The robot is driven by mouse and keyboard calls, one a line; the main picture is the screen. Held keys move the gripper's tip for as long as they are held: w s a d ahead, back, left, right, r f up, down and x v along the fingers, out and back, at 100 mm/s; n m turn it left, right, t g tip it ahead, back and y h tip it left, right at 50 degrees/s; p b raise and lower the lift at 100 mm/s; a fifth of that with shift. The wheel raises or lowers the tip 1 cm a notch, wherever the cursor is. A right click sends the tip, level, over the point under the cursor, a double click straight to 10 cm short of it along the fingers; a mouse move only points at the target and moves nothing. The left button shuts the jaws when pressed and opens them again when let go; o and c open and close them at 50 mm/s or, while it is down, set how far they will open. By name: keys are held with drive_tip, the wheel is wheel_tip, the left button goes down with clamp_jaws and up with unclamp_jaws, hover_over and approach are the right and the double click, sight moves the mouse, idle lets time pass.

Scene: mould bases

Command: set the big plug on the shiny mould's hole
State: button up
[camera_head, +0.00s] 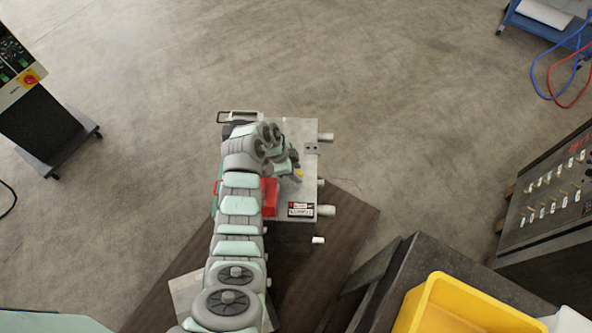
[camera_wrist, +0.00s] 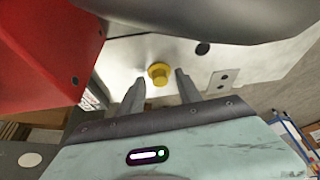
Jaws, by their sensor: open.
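The shiny mould (camera_head: 304,142) is a pale metal block on the dark table, partly hidden by my arm; its bright face also shows in the wrist view (camera_wrist: 125,57). A yellow plug (camera_wrist: 159,75) with a flanged rim stands on that face. It also shows as a small yellow spot in the head view (camera_head: 299,173). My gripper (camera_wrist: 160,82) is open, with one finger on each side of the plug and a visible gap at both sides. I cannot tell whether the plug sits in a hole. A dark round hole (camera_wrist: 203,48) is bare to its right.
A red block (camera_head: 270,196) lies beside the plug on the mould's left. White cylinders (camera_head: 326,210) stick out on the mould's right. A yellow bin (camera_head: 470,305) stands at lower right. The dark table (camera_head: 345,222) has bare room right of the mould.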

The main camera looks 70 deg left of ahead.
drive_tip(key=shift+r+p, duration=0.3)
drive_tip(key=shift+p, duration=0.05)
drive_tip(key=p+v, duration=0.1)
drive_tip(key=v, duration=1)
drive_tip(key=shift+r, duration=0.35)
